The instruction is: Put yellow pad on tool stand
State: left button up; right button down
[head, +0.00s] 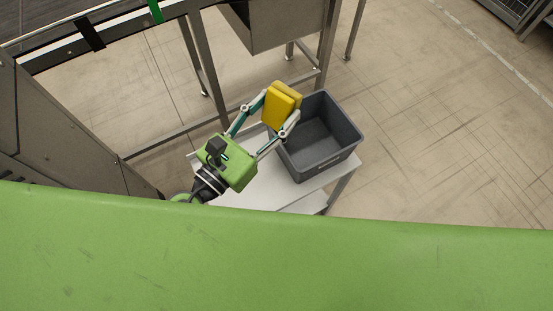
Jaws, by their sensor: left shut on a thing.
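The yellow pad (281,107) is between the fingertips of my left gripper (273,112). The gripper is shut on it and holds it beside the left rim of a grey crate, as seen from above. A light-topped table or stand (250,189) is below the gripper and under the crate; I cannot tell whether this is the tool stand. How high the pad is above it is unclear. My right gripper is not in view.
The open grey crate (349,158) looks empty and stands on the table's right part. Metal framework (208,70) and a grey metal box (270,25) are behind. A metal panel (70,130) is at left. Floor at right is clear.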

pick_arm(q)
jog(key=shift+s+d+m+g+h, duration=0.15)
jog(key=shift+d+m+g+h, duration=0.15)
jog(key=shift+d+g+h, duration=0.1)
jog(key=shift+d+f+g, duration=0.25)
jog(key=shift+g, duration=0.05)
jog(key=s+d+f+m+g+p, duration=0.4)
jog(key=s+f+m+g, duration=0.4)
jog(key=f+m+g, duration=0.6)
jog(key=s+a+f+m+g+y+p, duration=0.15)
jog(key=s+a+m+y, duration=0.25)
jog(key=a, duration=0.5)
jog(key=s+a+m+g+y+p, duration=0.2)
jog(key=s+a+m+g+y, duration=0.15)
jog(key=a, duration=0.55)
jog(key=b, duration=0.8)
send_over(253, 188)
jog(key=a, duration=0.1)
jog(key=shift+m+t+y, duration=0.25)
jog(key=shift+t+y, duration=0.15)
jog(key=shift+y, duration=0.05)
jog(key=f, duration=0.8)
jog(key=shift+w+a+f, duration=0.15)
jog(key=shift+w+f, duration=0.4)
jog(key=f, duration=0.1)
jog(key=f+b, duration=0.2)
jog(key=shift+w+d+f, duration=0.2)
jog(key=shift+w+f, duration=0.05)
jog(key=shift+f, duration=0.1)
jog(key=shift+r, duration=0.1)
